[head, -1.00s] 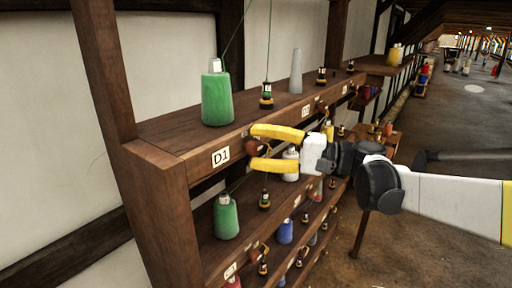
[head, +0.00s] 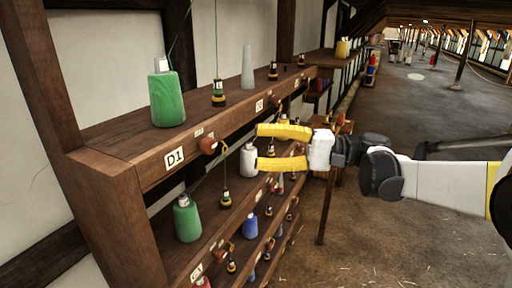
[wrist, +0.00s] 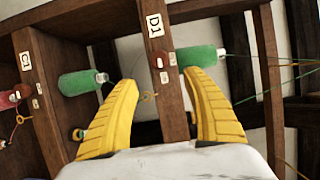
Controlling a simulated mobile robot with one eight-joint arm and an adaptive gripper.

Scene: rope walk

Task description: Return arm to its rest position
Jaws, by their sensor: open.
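My gripper (head: 283,147) has two yellow fingers spread apart with nothing between them. In the head view it is in front of the wooden rack (head: 125,152), just right of the top shelf's front edge, with my arm reaching in from the right. In the wrist view my gripper (wrist: 165,105) faces the rack's D1 board (wrist: 160,60), and the fingers frame that board from a short distance. Whether a fingertip touches the rack cannot be told.
Another green cone (head: 187,220), a white bottle-like spool (head: 248,160) and a blue one (head: 250,227) are below. Open floor (head: 400,240) lies to the right.

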